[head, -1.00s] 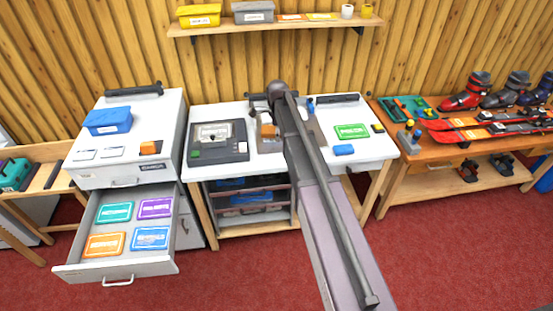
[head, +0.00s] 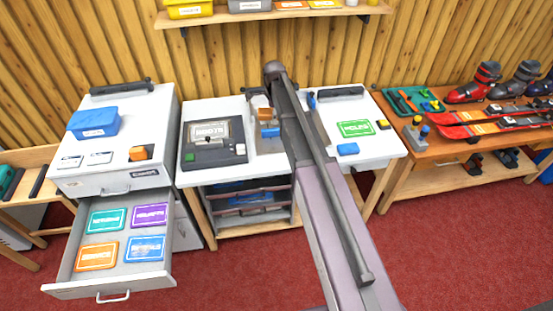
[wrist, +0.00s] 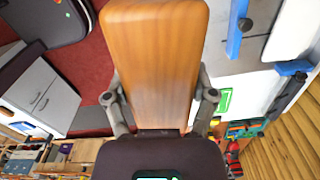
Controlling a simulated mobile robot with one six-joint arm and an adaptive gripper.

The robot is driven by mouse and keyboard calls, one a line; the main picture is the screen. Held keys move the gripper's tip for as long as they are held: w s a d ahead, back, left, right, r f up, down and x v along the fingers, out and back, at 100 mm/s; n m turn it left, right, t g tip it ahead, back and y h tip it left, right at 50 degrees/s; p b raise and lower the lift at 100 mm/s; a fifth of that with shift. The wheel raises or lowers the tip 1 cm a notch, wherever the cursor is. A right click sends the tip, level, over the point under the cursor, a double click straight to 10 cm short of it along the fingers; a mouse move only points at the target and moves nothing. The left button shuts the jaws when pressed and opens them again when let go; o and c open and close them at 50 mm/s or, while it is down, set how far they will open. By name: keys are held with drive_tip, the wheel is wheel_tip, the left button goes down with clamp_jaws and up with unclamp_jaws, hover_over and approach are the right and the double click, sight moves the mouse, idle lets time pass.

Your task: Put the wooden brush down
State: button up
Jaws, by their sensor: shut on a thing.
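The wooden brush fills the middle of the wrist view as a broad orange-brown wooden block (wrist: 152,55). My gripper (wrist: 160,97) is shut on it, one finger at each side. In the head view a small orange-brown part of the brush (head: 264,114) shows left of my arm, over the middle white bench (head: 262,146). My arm hides most of the gripper there. The brush's underside and any contact with the bench are hidden.
A dark device (head: 214,142) stands left on the bench. An open drawer (head: 112,284) with several cards juts out at left. Ski boots and skis (head: 490,118) occupy the right table.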

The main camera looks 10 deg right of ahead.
drive_tip(key=shift+w, duration=0.2)
drive_tip(key=shift+s, duration=0.1)
drive_tip(key=s+f+n+b, duration=0.1)
drive_tip(key=s+f+b, duration=0.6)
drive_tip(key=f+b, duration=0.3)
drive_tip(key=s+f+b, duration=0.8)
drive_tip(key=f+b, duration=0.2)
drive_tip(key=shift+s+a+f+n+b, duration=0.15)
drive_tip(key=shift+f+n+b, duration=0.15)
drive_tip(key=shift+n, duration=0.1)
drive_tip(key=shift+r, duration=0.1)
drive_tip(key=w, duration=0.5)
drive_tip(key=w+d+f+b, duration=0.1)
drive_tip(key=w, duration=0.3)
drive_tip(key=w+d, duration=0.1)
drive_tip(key=w, duration=0.4)
drive_tip(key=shift+w+d+f, duration=0.2)
drive_tip(key=shift+w+d, duration=0.05)
drive_tip(key=shift+w, duration=0.05)
